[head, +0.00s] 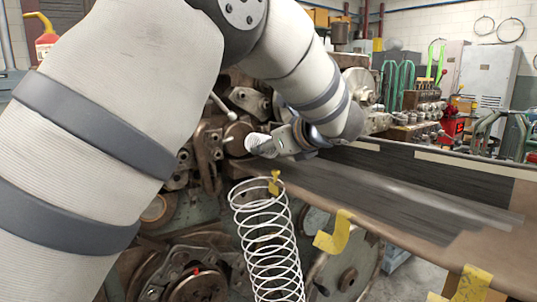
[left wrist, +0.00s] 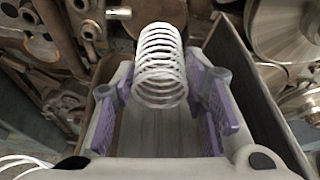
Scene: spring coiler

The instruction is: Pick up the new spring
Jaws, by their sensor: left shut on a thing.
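A small white coil spring (head: 260,144) sits at the end of my left gripper (head: 287,140), against the coiler machine. In the left wrist view the spring (left wrist: 160,55) lies between the two purple-padded fingers of the left gripper (left wrist: 160,95). The gripper is shut on it. The spring's far end is close to the machine face; I cannot tell whether it touches. My right gripper is not in view.
The coiler machine (head: 200,240) surrounds the gripper. Yellow strips (head: 333,234) lie over the brown table edge (head: 500,247). A dark flat surface (head: 400,190) extends right.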

